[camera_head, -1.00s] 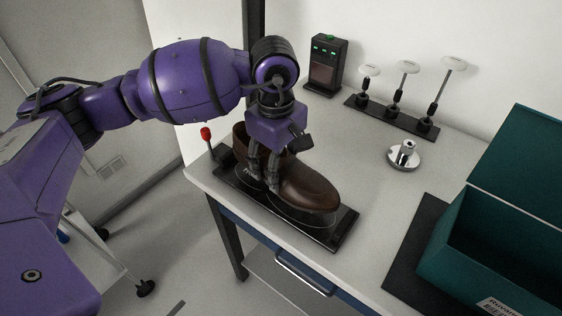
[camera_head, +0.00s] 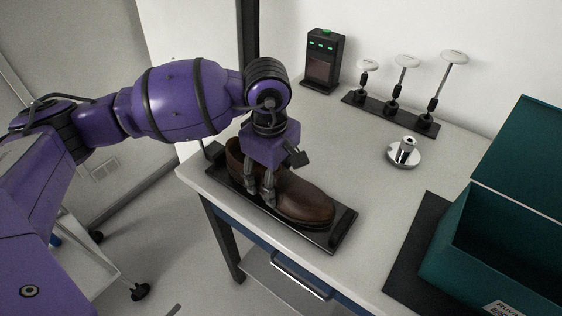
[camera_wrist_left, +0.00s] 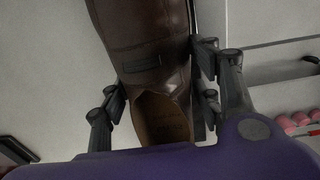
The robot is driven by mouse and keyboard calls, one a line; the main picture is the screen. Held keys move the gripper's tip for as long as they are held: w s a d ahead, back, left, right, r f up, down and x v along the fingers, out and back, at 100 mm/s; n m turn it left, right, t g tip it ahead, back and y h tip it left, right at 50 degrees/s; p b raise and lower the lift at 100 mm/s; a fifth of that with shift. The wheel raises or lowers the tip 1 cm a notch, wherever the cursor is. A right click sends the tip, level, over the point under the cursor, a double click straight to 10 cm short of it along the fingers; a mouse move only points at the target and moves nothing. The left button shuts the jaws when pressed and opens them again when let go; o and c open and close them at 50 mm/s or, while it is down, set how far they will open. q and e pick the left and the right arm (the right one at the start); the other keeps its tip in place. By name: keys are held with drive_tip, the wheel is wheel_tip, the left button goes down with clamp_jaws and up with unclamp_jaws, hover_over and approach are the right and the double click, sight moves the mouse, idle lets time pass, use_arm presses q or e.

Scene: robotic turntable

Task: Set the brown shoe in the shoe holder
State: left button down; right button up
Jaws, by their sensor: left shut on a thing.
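The brown shoe (camera_head: 305,203) rests on or just above the black shoe holder (camera_head: 343,230), lengthwise along it, toe toward the front right. The holder lies at the table's left front edge. My left gripper (camera_head: 259,194) points down and is shut on the shoe's sides near its middle. In the left wrist view the shoe (camera_wrist_left: 150,35) lies between the gripper's fingers (camera_wrist_left: 160,95), with its tan inside showing. The gripper hides part of the shoe's middle, and I cannot tell how firmly the sole touches the holder. My right gripper is not in view.
A black device with green lights (camera_head: 323,62) and a rack of three white-topped posts (camera_head: 390,115) stand at the back. A round metal stand (camera_head: 403,158) is mid-table. A teal open box (camera_head: 490,250) is at the right. The table between is clear.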

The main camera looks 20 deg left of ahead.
use_arm(q)
drive_tip(key=shift+f, duration=0.2)
drive_tip(key=c, duration=0.5)
unclamp_jaws()
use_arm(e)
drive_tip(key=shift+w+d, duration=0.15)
use_arm(q)
drive_tip(key=shift+f, duration=0.1)
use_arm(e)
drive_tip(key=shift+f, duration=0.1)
